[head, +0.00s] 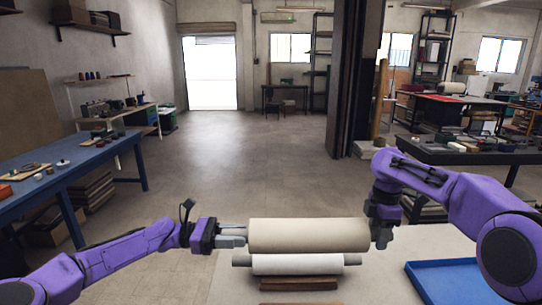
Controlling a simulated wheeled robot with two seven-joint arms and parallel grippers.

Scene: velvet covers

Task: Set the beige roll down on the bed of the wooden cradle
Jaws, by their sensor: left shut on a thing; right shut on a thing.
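The beige roll (310,235) is held level between my two grippers, above the work table. My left gripper (235,237) is shut on its left end. My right gripper (376,232) is shut on its right end. Brown wooden strips of the cradle (300,284) show below and in front of the roll in the picture. A white roll (297,265) with grey ends lies between the beige roll and these strips in the picture. How it rests on the cradle, and most of the cradle's bed, is hidden.
The pale work table (235,285) extends around the cradle. A blue tray (425,283) lies at the right, below my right arm. A blue bench (95,160) with small items stands at the far left. Open floor lies beyond the table.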

